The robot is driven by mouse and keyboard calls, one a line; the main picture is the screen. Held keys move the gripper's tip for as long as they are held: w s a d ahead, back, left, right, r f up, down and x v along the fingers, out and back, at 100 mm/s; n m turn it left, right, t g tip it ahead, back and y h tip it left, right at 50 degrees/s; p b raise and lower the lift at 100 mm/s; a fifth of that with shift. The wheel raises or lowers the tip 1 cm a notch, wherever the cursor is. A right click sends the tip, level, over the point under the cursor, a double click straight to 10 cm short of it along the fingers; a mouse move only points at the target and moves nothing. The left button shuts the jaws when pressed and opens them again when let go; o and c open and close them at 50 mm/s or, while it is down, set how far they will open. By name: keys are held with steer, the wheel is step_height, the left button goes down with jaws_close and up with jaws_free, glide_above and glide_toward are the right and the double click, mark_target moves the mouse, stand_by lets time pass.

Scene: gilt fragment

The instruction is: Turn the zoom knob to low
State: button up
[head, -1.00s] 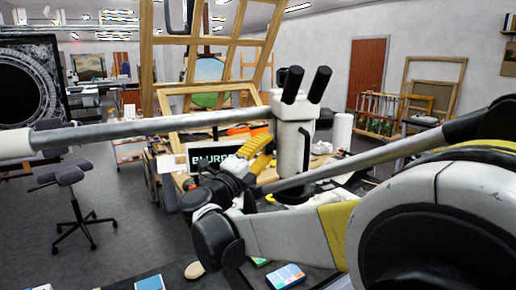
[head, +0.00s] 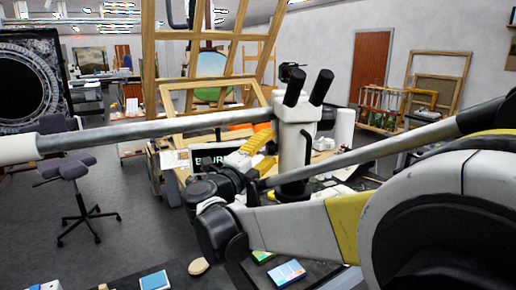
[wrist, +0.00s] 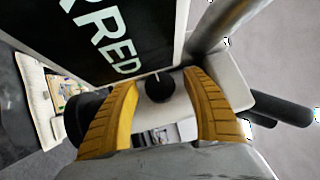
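My gripper (wrist: 160,82) is open, with one yellow finger on each side of the knob and a visible gap on both sides. In the head view, my gripper (head: 258,155) is just left of the microscope, and the knob is hidden. A black screen (head: 205,158) behind shows large pale letters, partly covered by my gripper; the wrist view shows "RRED" on the screen (wrist: 100,40).
A grey boom (head: 160,128) crosses to the microscope from the left. Wooden easel frames (head: 205,60) stand behind. A stool (head: 75,170) is on the floor at left. Blue boxes (head: 287,272) and a pale oval thing (head: 199,266) lie on the near table.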

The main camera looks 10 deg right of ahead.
steer(key=shift+a, duration=0.1)
steer(key=v, duration=1.2)
steer(key=shift+w+r, duration=0.1)
